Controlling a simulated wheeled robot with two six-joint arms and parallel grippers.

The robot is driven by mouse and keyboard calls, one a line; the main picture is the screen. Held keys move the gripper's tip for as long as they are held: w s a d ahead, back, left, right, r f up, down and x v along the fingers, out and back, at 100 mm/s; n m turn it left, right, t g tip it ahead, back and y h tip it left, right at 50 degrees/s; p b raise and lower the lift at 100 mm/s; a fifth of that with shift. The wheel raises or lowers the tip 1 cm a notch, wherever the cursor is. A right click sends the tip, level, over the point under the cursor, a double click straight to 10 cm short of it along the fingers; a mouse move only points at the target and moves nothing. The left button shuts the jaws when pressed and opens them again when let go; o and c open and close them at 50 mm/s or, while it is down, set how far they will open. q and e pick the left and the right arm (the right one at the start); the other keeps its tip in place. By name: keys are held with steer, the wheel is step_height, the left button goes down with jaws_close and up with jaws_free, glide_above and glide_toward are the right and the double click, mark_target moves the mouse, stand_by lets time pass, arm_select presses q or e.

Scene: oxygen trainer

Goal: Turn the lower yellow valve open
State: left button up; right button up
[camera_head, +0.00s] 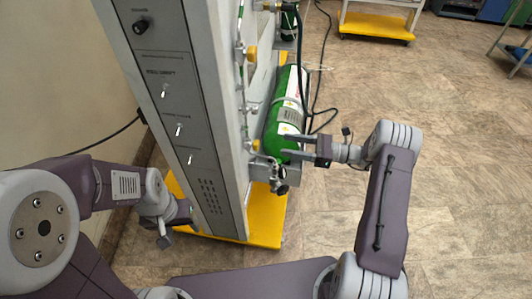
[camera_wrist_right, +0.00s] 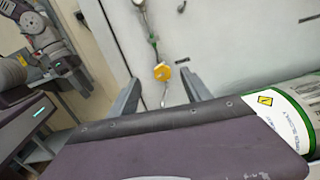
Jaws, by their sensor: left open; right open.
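The lower yellow valve (camera_head: 254,146) is on the thin pipework along the side of the grey panel cabinet. In the right wrist view a yellow valve (camera_wrist_right: 162,71) appears between the fingertips, beyond them. My right gripper (camera_head: 286,146) is open and points left toward the lower valve, apart from it. Its two fingers also show in the right wrist view (camera_wrist_right: 163,77), with nothing held between them. My left gripper (camera_head: 177,229) is open and empty, low in front of the cabinet's switch face.
An upper yellow valve (camera_head: 251,53) is farther up the same pipework. A green cylinder (camera_head: 285,115) with a white label lies close behind my right fingers. The cabinet (camera_head: 185,110) stands on a yellow base (camera_head: 267,222).

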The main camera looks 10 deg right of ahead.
mark_target(256, 145)
arm_select(q)
step_height(256, 145, down, 13)
steer(key=b, duration=1)
arm_select(e)
steer(key=shift+w+a+f+n, duration=0.1)
steer(key=shift+a+f+n, duration=0.15)
steer(key=shift+f, duration=0.2)
steer(key=shift+a+f+n, duration=0.2)
steer(key=shift+f+n, duration=0.05)
steer(key=shift+f, duration=0.2)
arm_select(q)
step_height(256, 145, down, 4)
steer(key=b, duration=0.4)
steer(key=shift+f, duration=0.2)
arm_select(e)
steer(key=x, duration=0.9)
jaws_close()
